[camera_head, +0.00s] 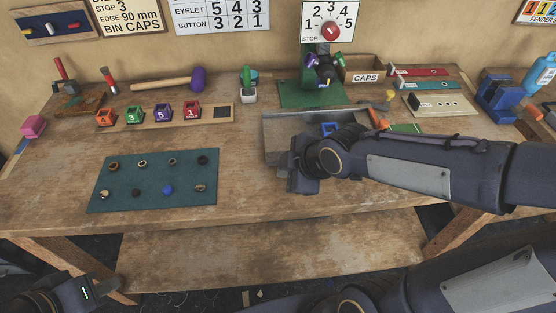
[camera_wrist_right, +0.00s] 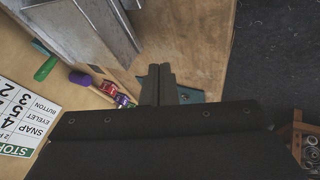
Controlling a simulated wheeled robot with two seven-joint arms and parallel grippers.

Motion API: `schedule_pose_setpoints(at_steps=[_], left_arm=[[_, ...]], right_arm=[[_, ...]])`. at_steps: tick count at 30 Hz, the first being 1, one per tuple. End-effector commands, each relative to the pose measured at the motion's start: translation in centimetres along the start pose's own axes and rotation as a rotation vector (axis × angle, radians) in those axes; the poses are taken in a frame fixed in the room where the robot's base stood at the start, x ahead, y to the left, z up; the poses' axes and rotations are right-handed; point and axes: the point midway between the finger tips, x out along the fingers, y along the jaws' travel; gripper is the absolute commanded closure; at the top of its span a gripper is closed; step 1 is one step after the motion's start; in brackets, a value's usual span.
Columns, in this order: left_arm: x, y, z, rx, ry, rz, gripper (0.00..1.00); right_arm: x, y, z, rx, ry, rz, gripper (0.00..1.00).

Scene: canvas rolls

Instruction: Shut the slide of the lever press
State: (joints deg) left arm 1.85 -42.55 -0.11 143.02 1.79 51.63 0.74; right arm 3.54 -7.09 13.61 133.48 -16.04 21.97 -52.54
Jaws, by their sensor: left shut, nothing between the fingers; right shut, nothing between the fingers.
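The lever press (camera_head: 325,68) stands on a green base (camera_head: 297,95) at the back of the bench, below a white dial board. A grey metal slide (camera_head: 285,132) lies in front of it, extended toward the bench's front. A blue part (camera_head: 328,128) shows at its middle, partly hidden by my right arm. The slide's grey metal also shows in the right wrist view (camera_wrist_right: 75,30). My right gripper (camera_head: 303,180) is shut and empty by the slide's front edge; its closed fingers show in the right wrist view (camera_wrist_right: 158,85). My left gripper (camera_head: 80,292) is shut and empty, low at the left, below the bench.
A green mat (camera_head: 150,190) with several small rings lies at the front left. Behind it are numbered bins (camera_head: 163,113) and a purple-headed mallet (camera_head: 180,82). A CAPS box (camera_head: 362,72) stands right of the press. The front middle of the bench is clear.

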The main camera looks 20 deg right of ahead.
Motion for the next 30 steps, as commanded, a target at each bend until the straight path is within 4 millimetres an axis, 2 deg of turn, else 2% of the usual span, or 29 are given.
schedule_pose_setpoints(at_steps=[1, 4, 6, 12, 26, 30], left_arm=[[0.7, -0.3, 0.4, 0.0, 0.0, 0.0, 1.0], [1.6, -0.7, 0.8, 0.0, 0.0, 0.0, 1.0], [0.8, -0.3, 0.4, 0.0, -0.001, 0.0, 1.0], [0.4, -0.2, 0.2, 0.0, 0.0, 0.0, 1.0], [0.4, -0.2, 0.2, 0.0, 0.0, 0.0, 1.0], [-0.1, 0.0, 0.0, 0.0, 0.0, 0.0, 1.0]], right_arm=[[1.6, -0.3, 0.2, 0.0, 0.0, -0.007, 1.0], [3.6, -0.3, 0.2, 0.0, 0.001, -0.005, 1.0], [3.6, 1.2, -0.1, 0.004, 0.0, -0.002, 1.0], [4.6, 3.1, 0.0, 0.003, 0.001, -0.001, 1.0], [4.9, 3.6, 0.0, 0.003, 0.0, 0.0, 1.0], [5.6, 5.3, -0.1, 0.004, 0.001, -0.002, 1.0]])
